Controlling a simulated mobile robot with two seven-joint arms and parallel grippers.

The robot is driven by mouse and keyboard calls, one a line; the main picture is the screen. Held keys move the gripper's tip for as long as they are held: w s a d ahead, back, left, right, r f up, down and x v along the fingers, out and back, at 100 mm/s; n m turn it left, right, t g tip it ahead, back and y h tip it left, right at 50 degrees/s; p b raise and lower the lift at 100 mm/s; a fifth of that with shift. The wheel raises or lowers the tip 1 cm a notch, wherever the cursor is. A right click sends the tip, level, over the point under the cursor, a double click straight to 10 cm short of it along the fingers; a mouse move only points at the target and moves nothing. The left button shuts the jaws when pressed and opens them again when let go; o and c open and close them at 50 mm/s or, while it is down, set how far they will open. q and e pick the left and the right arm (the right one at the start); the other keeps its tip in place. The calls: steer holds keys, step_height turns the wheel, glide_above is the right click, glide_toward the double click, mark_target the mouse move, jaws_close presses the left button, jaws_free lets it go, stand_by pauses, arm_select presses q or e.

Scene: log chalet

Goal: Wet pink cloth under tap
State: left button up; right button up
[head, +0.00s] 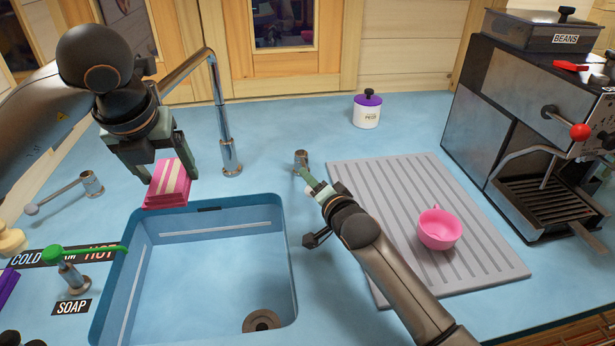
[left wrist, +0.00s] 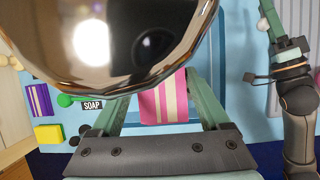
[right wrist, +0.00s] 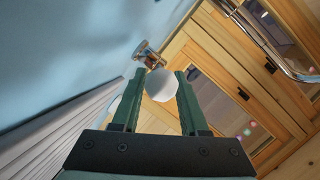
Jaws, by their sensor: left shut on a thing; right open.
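The pink cloth (head: 168,182), with pale stripes, is held in my left gripper (head: 155,165) above the sink's back left edge. The cloth also shows between the fingers in the left wrist view (left wrist: 165,100). The chrome tap (head: 225,125) stands behind the sink (head: 291,250), its spout reaching left towards my left wrist. A chrome lever base (head: 300,158) stands right of the tap. In the right wrist view its pale round knob (right wrist: 161,85) lies between or just beyond the fingertips of my open right gripper (right wrist: 158,78); contact is unclear. No water stream shows.
A second lever (head: 92,184) stands at left. The green-topped soap dispenser (head: 70,270) is by the sink's left wall. A pink cup (head: 438,230) sits on the grey drainboard (head: 350,180) beside my right arm. A coffee machine (head: 530,120) stands at right.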

steer(key=shift+x, duration=1.35)
steer(key=shift+c, duration=0.3)
jaws_close()
